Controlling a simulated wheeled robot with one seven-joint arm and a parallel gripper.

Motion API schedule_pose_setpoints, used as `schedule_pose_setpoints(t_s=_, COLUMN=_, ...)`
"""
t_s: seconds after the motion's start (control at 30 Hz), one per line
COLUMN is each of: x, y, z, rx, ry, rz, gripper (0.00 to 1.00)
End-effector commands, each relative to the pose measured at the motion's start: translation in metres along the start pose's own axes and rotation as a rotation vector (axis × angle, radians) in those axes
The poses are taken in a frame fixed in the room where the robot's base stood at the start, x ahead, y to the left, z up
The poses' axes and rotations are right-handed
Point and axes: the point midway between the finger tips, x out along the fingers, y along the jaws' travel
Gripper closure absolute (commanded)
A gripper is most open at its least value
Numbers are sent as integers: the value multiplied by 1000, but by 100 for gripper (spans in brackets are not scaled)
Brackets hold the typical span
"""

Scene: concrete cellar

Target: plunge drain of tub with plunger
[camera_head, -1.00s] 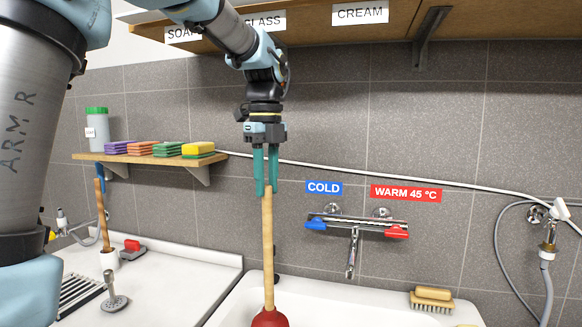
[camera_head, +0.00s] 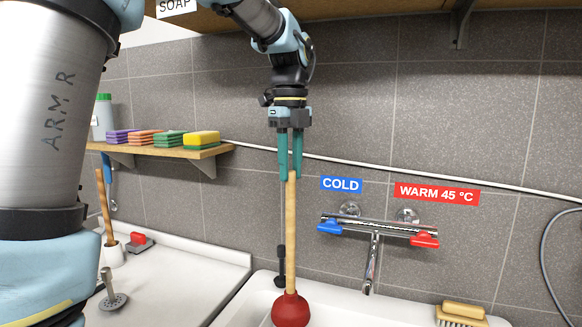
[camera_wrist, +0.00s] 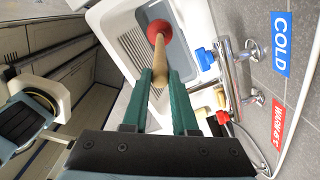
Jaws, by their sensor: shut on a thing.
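The plunger has a red rubber cup (camera_head: 290,309) and a long wooden handle (camera_head: 291,230). My gripper (camera_head: 290,176) is shut on the top of the handle, and the plunger hangs nearly upright, cup down. The wrist view shows the green fingers (camera_wrist: 158,84) on either side of the handle, with the red cup (camera_wrist: 160,31) beyond. The white tub (camera_head: 345,315) lies below at the bottom of the head view. The cup is over the tub; I cannot tell if it touches anything. The drain is not visible.
A mixer tap (camera_head: 372,235) with blue and red handles is on the tiled wall, right of the plunger. A brush (camera_head: 461,314) lies on the right rim. A shelf with sponges (camera_head: 201,139) is at left. A white counter (camera_head: 170,270) holds a metal strainer (camera_head: 113,298).

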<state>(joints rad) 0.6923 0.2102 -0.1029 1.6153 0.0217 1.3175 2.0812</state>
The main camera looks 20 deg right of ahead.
Motion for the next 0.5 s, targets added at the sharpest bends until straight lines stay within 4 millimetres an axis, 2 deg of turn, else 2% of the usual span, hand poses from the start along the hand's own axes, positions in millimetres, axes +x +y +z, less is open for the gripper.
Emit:
schedule_pose_setpoints(t_s=0.17, x=14, y=0, z=0, rx=-1, ry=0, rz=0, gripper=100)
schedule_pose_setpoints(t_s=0.5, x=60, y=0, z=0, rx=-1, ry=1, rz=1, gripper=100)
